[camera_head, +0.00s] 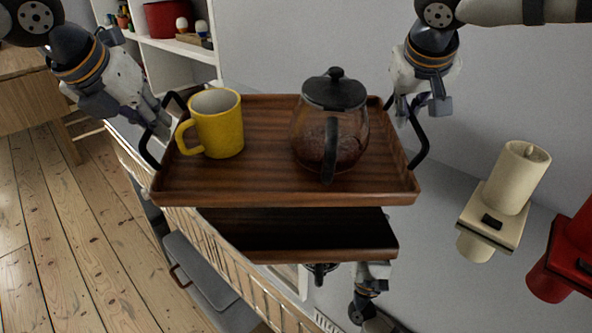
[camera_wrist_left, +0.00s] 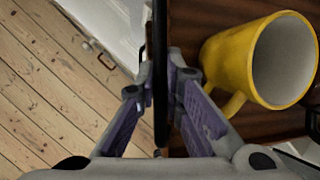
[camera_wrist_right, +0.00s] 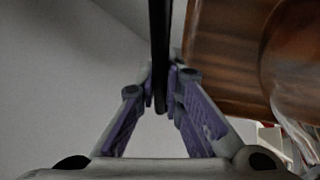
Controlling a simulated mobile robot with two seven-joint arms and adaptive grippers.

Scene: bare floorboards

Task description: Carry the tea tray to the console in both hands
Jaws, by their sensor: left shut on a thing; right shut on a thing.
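The brown wooden tea tray (camera_head: 265,125) is raised, with a black loop handle at each end. A yellow mug (camera_head: 222,128) stands at its left and a glass teapot (camera_head: 348,140) with a black lid right of centre; both are upright. My left gripper (camera_head: 160,122) is shut on the left handle (camera_head: 148,150); its black bar (camera_wrist_left: 160,80) runs between the fingers in the left wrist view. My right gripper (camera_head: 404,112) is shut on the right handle (camera_head: 423,145), whose bar (camera_wrist_right: 160,55) shows in the right wrist view. The console appears to be the pale surface (camera_head: 440,290) below.
A cream candle (camera_head: 518,175) and a red candle (camera_head: 582,235) stand at the right. A dark tray shape (camera_head: 310,240) and gripper shape below look like reflections. A white shelf (camera_head: 195,47) with small items is at back left. Floorboards (camera_head: 60,240) lie left.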

